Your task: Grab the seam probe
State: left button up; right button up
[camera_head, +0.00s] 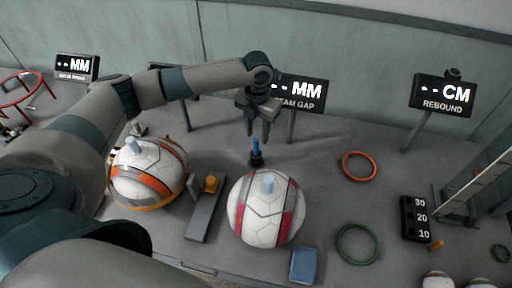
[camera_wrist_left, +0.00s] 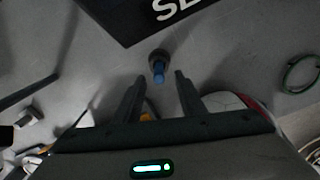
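The seam probe looks to be the small blue upright peg (camera_head: 256,147) in a dark round base, standing on the table behind the red-and-white ball. It also shows in the left wrist view (camera_wrist_left: 158,72), just beyond and between the fingertips. My left gripper (camera_head: 258,134) hangs pointing down, a little above the probe in the head view. Its two fingers are apart with nothing held between them, as the left wrist view (camera_wrist_left: 161,78) also shows. My right gripper is not in view.
The red-and-white ball (camera_head: 262,222) stands in front of the probe, and an orange-striped ball (camera_head: 142,160) stands left. The "SEAM GAP" sign (camera_head: 300,92) stands behind. Orange (camera_head: 345,165) and green (camera_head: 340,250) rings lie right.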

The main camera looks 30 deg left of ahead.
aim_at(256, 139)
pick_arm(q)
jog(key=shift+f, duration=0.2)
jog(key=shift+s+a+f+p, duration=0.1)
jog(key=shift+f+p, duration=0.4)
notch_tip(256, 139, down, 3)
jog(key=shift+s+f+p, duration=0.1)
jog(key=shift+p, duration=0.6)
jog(key=shift+f, duration=0.5)
grip_shut()
